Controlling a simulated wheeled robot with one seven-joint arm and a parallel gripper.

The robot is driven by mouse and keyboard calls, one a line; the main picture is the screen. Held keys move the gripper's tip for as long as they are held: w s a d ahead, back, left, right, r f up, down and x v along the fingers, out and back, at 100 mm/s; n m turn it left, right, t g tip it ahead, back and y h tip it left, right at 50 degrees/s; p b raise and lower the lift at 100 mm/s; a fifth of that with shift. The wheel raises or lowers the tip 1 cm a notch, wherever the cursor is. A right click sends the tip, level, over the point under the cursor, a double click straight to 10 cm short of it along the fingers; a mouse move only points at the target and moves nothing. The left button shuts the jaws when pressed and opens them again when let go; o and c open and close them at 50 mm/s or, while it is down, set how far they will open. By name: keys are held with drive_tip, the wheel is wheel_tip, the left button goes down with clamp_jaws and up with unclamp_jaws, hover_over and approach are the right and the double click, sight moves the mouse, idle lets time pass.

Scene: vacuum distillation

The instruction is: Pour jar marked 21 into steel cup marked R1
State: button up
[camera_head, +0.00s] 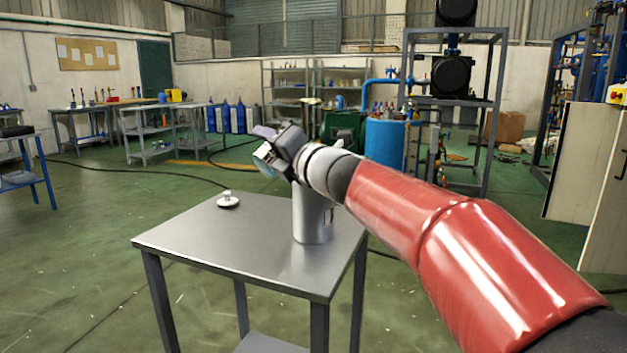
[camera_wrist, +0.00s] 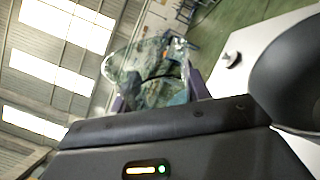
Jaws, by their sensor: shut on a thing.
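A clear glass jar (camera_wrist: 150,68) shows in the wrist view between the purple fingers of my gripper (camera_wrist: 158,95). In the head view a bit of the jar's bluish glass (camera_head: 265,161) shows at my gripper (camera_head: 264,146), which is shut on it above the table. The jar looks tilted; its mark and contents cannot be made out. A steel cup (camera_head: 312,219) stands upright on the table below and slightly right of my gripper. My wrist hides the cup's rim, and no R1 mark is readable.
The grey metal table (camera_head: 215,246) is mostly bare. A white knobbed lid (camera_head: 228,201) lies near its back left and also shows in the wrist view (camera_wrist: 232,60). A blue tank (camera_head: 386,143) and a metal frame stand behind, apart from the table.

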drive_tip(key=shift+f+m, duration=0.3)
drive_tip(key=shift+m, duration=0.8)
drive_tip(key=shift+r+m+t, duration=0.3)
drive_tip(key=shift+r+m, duration=0.15)
drive_tip(key=shift+m, duration=0.45)
drive_tip(key=shift+w+d+r+m+h+p, duration=0.35)
drive_tip(key=shift+w+d+m+p, duration=0.2)
drive_tip(key=shift+m+p, duration=0.65)
idle(0.5)
drive_tip(key=shift+w+d+f+m+p, duration=0.1)
drive_tip(key=shift+d+f+m+p, duration=0.2)
drive_tip(key=shift+m, duration=0.5)
idle(1.0)
